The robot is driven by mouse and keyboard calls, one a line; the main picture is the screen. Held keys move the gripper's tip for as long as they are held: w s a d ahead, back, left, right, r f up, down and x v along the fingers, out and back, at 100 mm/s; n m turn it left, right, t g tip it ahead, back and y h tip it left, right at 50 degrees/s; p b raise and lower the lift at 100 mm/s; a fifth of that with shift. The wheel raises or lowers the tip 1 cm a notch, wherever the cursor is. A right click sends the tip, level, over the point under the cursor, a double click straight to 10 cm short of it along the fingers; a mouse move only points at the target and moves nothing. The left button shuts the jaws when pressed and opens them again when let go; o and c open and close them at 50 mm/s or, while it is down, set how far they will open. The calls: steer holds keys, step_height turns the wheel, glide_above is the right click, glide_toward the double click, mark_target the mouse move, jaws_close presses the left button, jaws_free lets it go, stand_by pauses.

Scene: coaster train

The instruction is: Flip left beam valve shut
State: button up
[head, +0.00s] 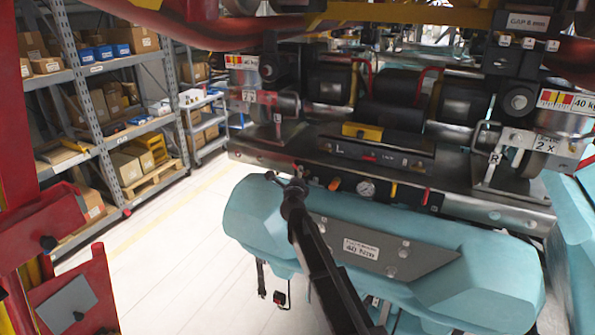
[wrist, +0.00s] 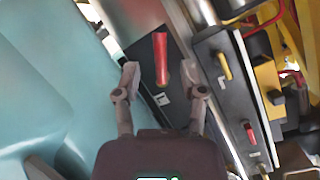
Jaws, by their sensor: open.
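The left beam valve appears to be the red lever (wrist: 161,58) in the wrist view. It stands out from a black panel that bears a small white mark at the lever's base. My gripper (wrist: 158,80) is open, with one finger on each side of the lever. The fingers look apart from it, though depth is hard to judge. In the head view my gripper (head: 288,183) is at the left end of the black panel, just above the teal bumper. The lever is mostly hidden there.
The same panel carries a round gauge (head: 366,189). A steel beam (head: 470,198) runs above it. A yellow lever (wrist: 224,66) and a yellow block (wrist: 268,82) are close beside in the wrist view. Floor at left is clear.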

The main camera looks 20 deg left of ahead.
steer(key=shift+x, duration=1.8)
jaws_close()
steer(key=shift+d, duration=0.25)
steer(key=shift+a, duration=0.25)
